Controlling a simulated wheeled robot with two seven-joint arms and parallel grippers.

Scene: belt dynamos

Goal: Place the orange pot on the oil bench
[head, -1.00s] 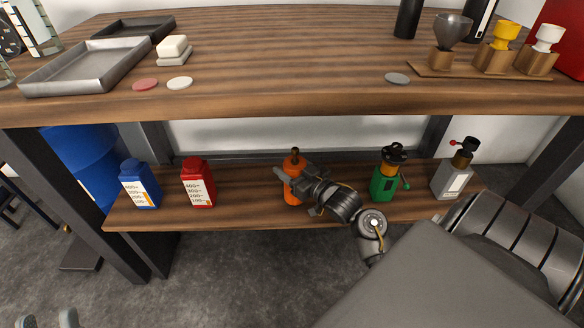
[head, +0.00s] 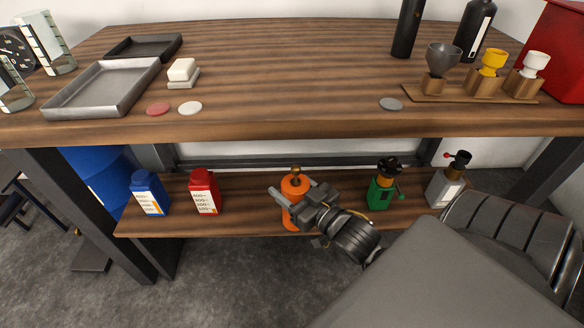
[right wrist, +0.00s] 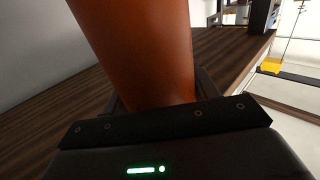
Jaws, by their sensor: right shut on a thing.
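The orange pot (head: 293,186) is upright over the front middle of the lower wooden shelf, with a dark and brassy top. My right gripper (head: 292,196) is shut on it, one finger at each side. In the right wrist view the orange pot (right wrist: 145,45) fills the space between the fingers. I cannot tell whether its base touches the shelf. The bench has a wooden top (head: 290,75) above the lower shelf (head: 240,219). My left gripper is not in view.
On the shelf, a blue can (head: 149,195) and a red can (head: 204,194) stand left; a green pot (head: 381,191) and a grey pot (head: 444,187) stand right. The top holds a grey tray (head: 70,108) and a wooden stand with cups (head: 450,97). Its middle is clear.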

